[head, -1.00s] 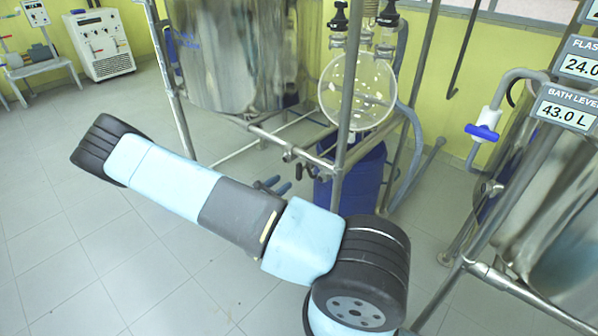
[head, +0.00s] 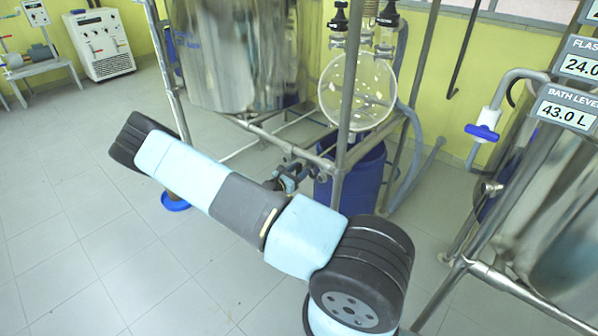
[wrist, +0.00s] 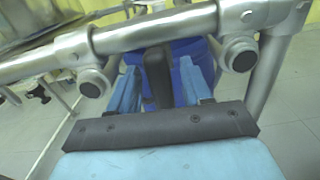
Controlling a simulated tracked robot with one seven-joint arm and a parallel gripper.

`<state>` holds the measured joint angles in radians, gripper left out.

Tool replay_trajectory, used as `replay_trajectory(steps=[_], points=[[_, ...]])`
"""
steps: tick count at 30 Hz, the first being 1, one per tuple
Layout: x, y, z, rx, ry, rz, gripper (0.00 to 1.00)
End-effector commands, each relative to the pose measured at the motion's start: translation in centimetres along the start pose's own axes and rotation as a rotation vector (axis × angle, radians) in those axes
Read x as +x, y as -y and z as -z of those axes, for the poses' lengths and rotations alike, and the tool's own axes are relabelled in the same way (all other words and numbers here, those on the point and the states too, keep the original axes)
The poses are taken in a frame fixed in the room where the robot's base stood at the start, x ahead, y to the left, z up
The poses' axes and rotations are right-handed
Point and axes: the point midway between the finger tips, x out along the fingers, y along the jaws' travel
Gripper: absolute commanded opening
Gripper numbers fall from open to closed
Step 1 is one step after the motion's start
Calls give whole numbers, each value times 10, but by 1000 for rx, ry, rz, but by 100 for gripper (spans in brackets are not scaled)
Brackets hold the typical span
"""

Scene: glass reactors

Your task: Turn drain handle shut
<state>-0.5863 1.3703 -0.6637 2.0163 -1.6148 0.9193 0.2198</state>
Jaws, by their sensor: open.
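In the wrist view my gripper (wrist: 159,70) is open, its two blue fingers apart. A dark upright bar (wrist: 157,58) shows between the fingers; it may be the drain handle, but I cannot tell for sure, nor whether either finger touches it. In the head view my gripper (head: 288,180) is small and partly hidden behind my arm, close to the lower frame of the middle reactor. A blue valve handle (head: 482,132) sits on the white-bodied valve of the right-hand bath, well away from my gripper.
Metal frame tubes (wrist: 150,35) with round end caps cross just in front of my gripper. A blue drum (head: 360,175) stands under the round glass flask (head: 357,90). A blue disc-shaped base (head: 175,202) is on the floor at left. Open tiled floor lies in front.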

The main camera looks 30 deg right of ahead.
Motion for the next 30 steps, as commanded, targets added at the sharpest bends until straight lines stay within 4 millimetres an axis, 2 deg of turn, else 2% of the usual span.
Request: replay_trajectory(steps=[2,17,30], points=[[0,0,0,0,0,0,49],[0,0,0,0,0,0,1],[0,0,0,84,0,-1,0]])
